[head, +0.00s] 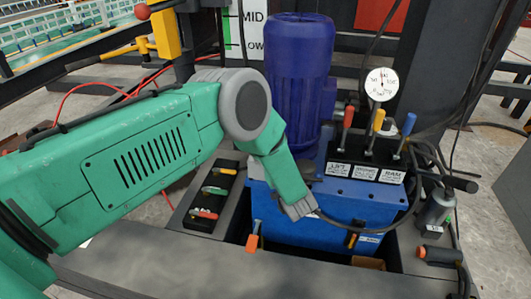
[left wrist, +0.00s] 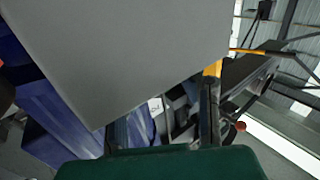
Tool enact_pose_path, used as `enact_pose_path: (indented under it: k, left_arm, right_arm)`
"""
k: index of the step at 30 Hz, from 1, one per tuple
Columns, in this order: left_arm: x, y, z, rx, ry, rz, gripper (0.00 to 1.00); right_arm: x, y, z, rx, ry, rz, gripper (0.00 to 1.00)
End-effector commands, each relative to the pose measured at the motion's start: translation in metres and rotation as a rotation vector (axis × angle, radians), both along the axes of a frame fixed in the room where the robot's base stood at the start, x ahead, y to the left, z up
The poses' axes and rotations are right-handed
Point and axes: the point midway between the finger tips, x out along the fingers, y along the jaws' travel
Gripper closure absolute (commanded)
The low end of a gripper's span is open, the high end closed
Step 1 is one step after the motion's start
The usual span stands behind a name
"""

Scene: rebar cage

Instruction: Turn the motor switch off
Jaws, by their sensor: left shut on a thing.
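My left gripper (head: 301,210) is low in front of the blue motor (head: 298,80), over the front of the blue tank (head: 345,200). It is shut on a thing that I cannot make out. In the left wrist view, a large grey surface covers much of the picture. A small white label (left wrist: 155,105) shows low in the middle. I cannot tell which part is the motor switch; the gripper and forearm may hide it. My right gripper is not in view.
Red, yellow and blue levers (head: 377,125) stand on a black block beside a round gauge (head: 381,84). A black panel (head: 210,195) with coloured handles lies left of the tank. A dark beam (head: 200,270) runs along the front.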

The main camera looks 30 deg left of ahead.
Motion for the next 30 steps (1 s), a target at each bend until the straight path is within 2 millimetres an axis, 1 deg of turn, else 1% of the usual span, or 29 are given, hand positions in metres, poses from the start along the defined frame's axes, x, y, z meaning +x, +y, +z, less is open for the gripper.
enact_pose_path:
  k: [1, 2, 3, 4, 12, 16, 20, 24, 30]
  left_arm:
    - [-0.002, -0.003, -0.004, -0.005, 0.009, -0.004, 0.99]
    - [-0.002, -0.003, -0.004, -0.005, 0.009, -0.004, 0.99]
    - [-0.002, -0.003, -0.004, -0.006, 0.008, -0.004, 0.56]
    - [-0.002, -0.003, -0.004, -0.005, 0.007, -0.004, 0.50]
    - [-0.001, -0.001, -0.001, -0.003, 0.003, -0.002, 0.50]
    - [-0.005, -0.008, -0.001, -0.004, 0.002, -0.004, 0.50]
    - [-0.019, -0.024, -0.001, -0.003, 0.004, -0.006, 0.50]
    - [-0.039, -0.048, -0.002, -0.004, 0.004, -0.006, 0.50]
    - [-0.064, -0.077, -0.003, -0.002, 0.006, -0.005, 0.50]
  right_arm:
    - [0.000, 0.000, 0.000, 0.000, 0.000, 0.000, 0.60]
    - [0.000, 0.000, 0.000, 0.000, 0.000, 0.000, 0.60]
    - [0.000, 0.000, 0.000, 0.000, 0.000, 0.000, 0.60]
    - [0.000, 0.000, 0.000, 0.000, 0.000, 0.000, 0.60]
    - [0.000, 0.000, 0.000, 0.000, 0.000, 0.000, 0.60]
    - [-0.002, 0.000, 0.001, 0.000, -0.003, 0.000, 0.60]
    - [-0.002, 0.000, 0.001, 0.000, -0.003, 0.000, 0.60]
    - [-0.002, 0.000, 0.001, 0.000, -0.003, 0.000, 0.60]
    - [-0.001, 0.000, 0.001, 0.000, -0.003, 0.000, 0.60]
